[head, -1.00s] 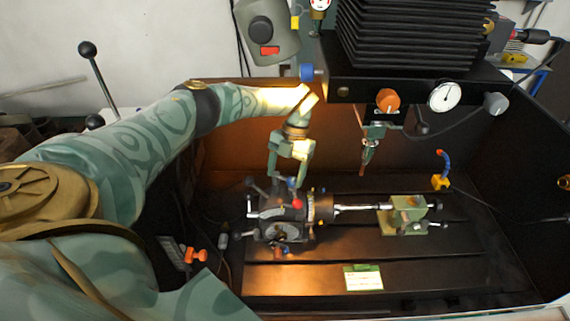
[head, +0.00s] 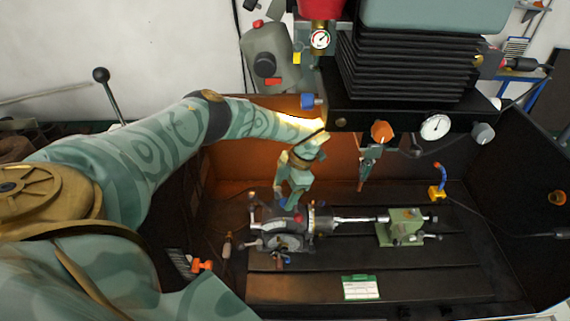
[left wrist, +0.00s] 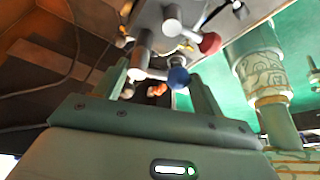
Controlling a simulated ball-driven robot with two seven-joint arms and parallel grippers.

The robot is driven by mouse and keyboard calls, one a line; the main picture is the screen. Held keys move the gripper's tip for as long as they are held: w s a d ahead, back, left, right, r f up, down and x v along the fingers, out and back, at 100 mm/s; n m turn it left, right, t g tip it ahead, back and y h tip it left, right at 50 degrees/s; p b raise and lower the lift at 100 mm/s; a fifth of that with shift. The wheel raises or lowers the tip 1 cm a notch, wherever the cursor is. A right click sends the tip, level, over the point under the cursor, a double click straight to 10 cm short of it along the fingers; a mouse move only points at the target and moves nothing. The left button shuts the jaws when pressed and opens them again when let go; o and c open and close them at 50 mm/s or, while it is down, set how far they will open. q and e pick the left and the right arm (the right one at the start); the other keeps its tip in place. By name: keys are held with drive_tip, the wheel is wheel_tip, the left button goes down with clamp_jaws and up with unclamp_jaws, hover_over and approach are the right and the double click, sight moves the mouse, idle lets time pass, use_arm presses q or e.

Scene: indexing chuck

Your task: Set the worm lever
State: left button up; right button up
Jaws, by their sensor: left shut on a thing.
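The indexing chuck (head: 322,222) stands on the dark slotted bed, with several small levers and knobs on its head. A blue ball knob (left wrist: 178,78) shows between the fingers of my left gripper (left wrist: 160,82) in the left wrist view. A red ball knob (left wrist: 210,43) is just beyond it; it also shows in the head view (head: 299,218). In the head view my left gripper (head: 286,198) points down at the back left of the chuck head, shut on the blue knob. The fingers partly hide its lever. My right gripper is not in view.
A green tailstock (head: 405,228) stands to the right, joined by a shiny bar. The black machine head with an orange knob (head: 382,131) overhangs behind. A labelled card (head: 361,287) lies at the front. The bed's right front is clear.

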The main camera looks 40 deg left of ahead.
use_arm(q)
drive_tip(key=shift+s+d+f, duration=0.2)
drive_tip(key=shift+s+d, duration=0.05)
drive_tip(key=o, duration=0.7)
drive_tip(key=shift+o, duration=0.8)
drive_tip(key=shift+r, duration=0.15)
